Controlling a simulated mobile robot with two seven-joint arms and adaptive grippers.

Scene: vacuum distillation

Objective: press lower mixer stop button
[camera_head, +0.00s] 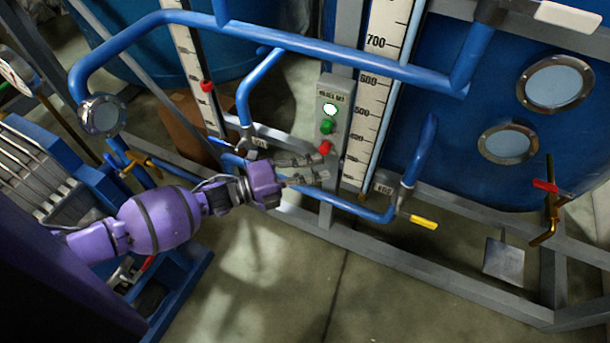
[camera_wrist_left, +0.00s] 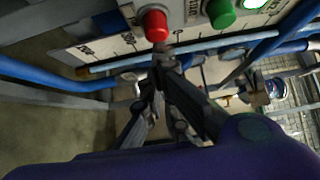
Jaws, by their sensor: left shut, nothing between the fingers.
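The control box (camera_head: 333,108) is a grey panel on the frame post, with a lit white lamp (camera_head: 330,109) at the top, a green button (camera_head: 327,127) below it and a red button (camera_head: 325,147) at the bottom. In the left wrist view the red button (camera_wrist_left: 154,26) is large, with the green button (camera_wrist_left: 220,13) to its right. My left gripper (camera_head: 325,169) is shut and empty, its fingertips just below the red button. In the left wrist view its fingertips (camera_wrist_left: 163,50) are close to the red button; I cannot tell whether they touch it. My right gripper is not in view.
Blue pipes (camera_head: 300,63) run above and around the box. White level scales (camera_head: 376,90) stand beside it. A yellow-handled valve (camera_head: 423,222) and a red-handled valve (camera_head: 546,186) are to the right. A grey frame rail (camera_head: 430,270) runs low in front. Open floor lies at the bottom.

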